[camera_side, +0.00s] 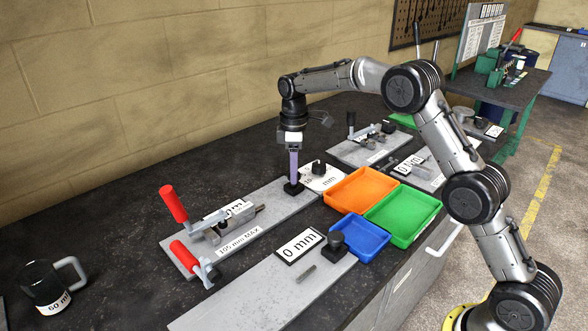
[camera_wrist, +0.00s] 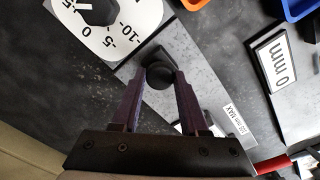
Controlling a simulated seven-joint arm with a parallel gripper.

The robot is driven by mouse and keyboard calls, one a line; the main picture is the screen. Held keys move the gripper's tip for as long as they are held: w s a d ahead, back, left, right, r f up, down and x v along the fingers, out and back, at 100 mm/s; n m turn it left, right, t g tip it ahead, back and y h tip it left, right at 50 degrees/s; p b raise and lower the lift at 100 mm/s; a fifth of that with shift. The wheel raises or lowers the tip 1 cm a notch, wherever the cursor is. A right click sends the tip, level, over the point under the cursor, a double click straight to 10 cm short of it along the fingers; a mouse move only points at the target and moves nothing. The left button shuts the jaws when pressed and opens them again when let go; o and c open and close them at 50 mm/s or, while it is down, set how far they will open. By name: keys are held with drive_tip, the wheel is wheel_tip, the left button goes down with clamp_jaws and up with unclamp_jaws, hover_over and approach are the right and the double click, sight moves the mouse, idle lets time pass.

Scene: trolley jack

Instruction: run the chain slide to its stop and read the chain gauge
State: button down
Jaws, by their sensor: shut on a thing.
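My gripper (camera_side: 294,181) points down at the far end of a grey plate (camera_side: 278,205) labelled "MAX" in mm. In the wrist view its purple fingers (camera_wrist: 158,84) are shut on a round black knob (camera_wrist: 158,72), which stands on a black block on that plate. In the side view the knob is mostly hidden by the fingers. A white dial gauge (camera_side: 322,177) with a black centre knob lies beside the gripper; the wrist view shows part of its scale, with 0, -5 and -10 marks (camera_wrist: 112,24). I cannot tell which gauge belongs to the chain.
A front plate (camera_side: 240,297) carries a "0 mm" display (camera_side: 299,246) and a black knob (camera_side: 336,241). Two red-handled clamps (camera_side: 174,204) stand at the left. Orange (camera_side: 361,187), green (camera_side: 403,213) and blue (camera_side: 358,237) trays lie to the right. A mug (camera_side: 47,284) stands far left.

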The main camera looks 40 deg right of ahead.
drive_tip(key=shift+r, duration=0.1)
drive_tip(key=shift+a, duration=2.8)
drive_tip(key=shift+c, duration=2.1)
unclamp_jaws()
wheel_tip(320, 180, up, 14)
